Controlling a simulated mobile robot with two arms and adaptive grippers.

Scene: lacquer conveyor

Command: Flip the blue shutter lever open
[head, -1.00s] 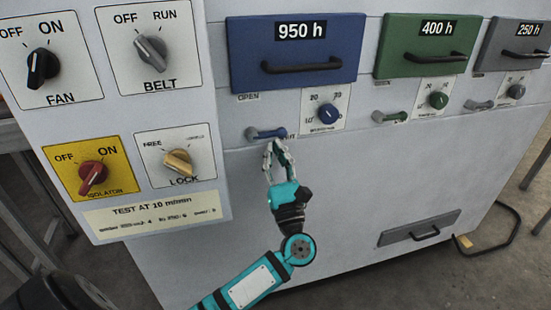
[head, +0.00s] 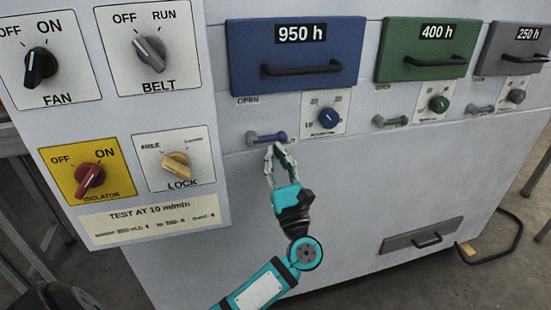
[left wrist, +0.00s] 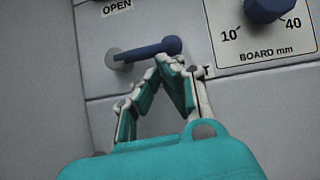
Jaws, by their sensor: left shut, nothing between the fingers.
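The blue shutter lever (head: 268,137) sits on the panel under the blue 950 h drawer. It lies nearly sideways, with its pivot at the left and its free end to the right, below the OPEN label (head: 248,99). In the left wrist view the lever (left wrist: 150,49) tilts slightly up to the right. My left gripper (head: 276,147) is shut and empty, its tips just below the lever's free end. It also shows in the left wrist view (left wrist: 163,63); I cannot tell whether it touches the lever. My right gripper is not in view.
A blue knob (head: 327,118) is right of the lever. Green (head: 394,121) and grey (head: 482,109) levers are further right. A switch panel (head: 110,214) with FAN, BELT, ISOLATOR and LOCK knobs stands to the left.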

